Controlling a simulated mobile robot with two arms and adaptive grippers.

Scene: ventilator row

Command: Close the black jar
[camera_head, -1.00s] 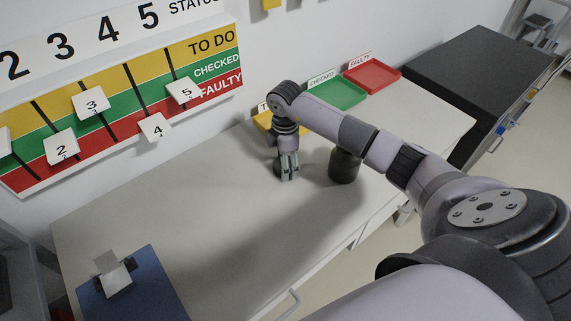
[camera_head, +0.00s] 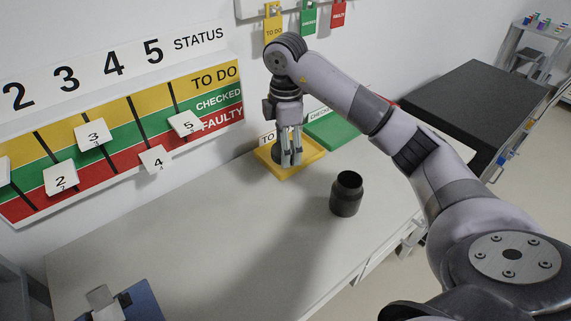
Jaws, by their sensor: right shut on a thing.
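The black jar (camera_head: 346,194) stands upright on the light grey table, right of the middle. Its mouth is open, with no lid on it. The gripper and piece are apart from the jar. My left gripper is not in view.
The yellow tray (camera_head: 312,152) and green tray (camera_head: 338,128) stand along the wall at the back of the table (camera_head: 190,220). A blue item (camera_head: 140,301) sits at the front left. The status board (camera_head: 120,130) hangs on the wall. The table's middle is clear.

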